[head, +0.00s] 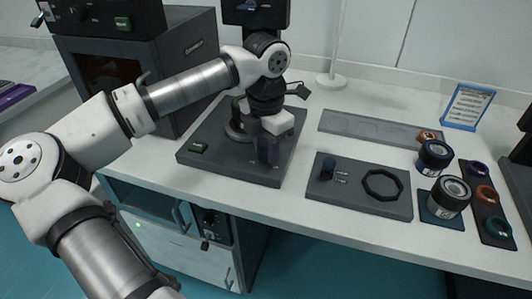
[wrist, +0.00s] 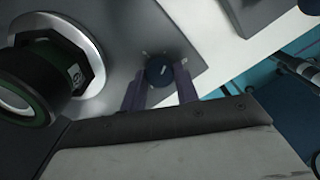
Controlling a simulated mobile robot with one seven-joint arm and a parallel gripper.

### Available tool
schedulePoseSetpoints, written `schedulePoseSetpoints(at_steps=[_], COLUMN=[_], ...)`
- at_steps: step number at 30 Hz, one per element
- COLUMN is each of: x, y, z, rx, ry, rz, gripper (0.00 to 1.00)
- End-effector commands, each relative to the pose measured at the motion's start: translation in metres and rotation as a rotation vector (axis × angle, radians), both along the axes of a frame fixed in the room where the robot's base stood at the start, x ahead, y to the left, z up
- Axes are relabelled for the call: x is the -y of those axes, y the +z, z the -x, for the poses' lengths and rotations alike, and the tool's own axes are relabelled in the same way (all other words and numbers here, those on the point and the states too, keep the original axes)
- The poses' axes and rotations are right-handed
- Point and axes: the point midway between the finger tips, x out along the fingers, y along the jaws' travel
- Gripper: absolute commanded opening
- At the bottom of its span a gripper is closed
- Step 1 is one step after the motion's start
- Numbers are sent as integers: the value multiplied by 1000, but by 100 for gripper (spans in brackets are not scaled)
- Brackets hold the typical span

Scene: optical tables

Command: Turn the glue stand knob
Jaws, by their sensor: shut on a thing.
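My gripper (head: 267,155) points down over the front right part of this plate. In the wrist view its two purple-grey fingers (wrist: 160,80) lie on either side of the knob and are shut on it. In the head view the fingers mostly hide the knob. Small white marks surround it on the plate.
A dark green-and-black cylindrical part (wrist: 38,80) stands close beside my gripper. Jars (head: 449,196) and ring-shaped parts stand farther right. A dark cabinet (head: 115,75) stands behind left.

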Motion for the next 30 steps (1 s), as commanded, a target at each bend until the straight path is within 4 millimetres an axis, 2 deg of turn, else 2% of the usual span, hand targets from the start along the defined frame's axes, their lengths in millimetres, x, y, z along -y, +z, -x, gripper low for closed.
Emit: schedulePoseSetpoints(at_steps=[18,30], x=[0,0], y=[-1,0], z=[0,0], rx=[2,2], ry=[-581,-863], rz=[0,0], gripper=[8,8])
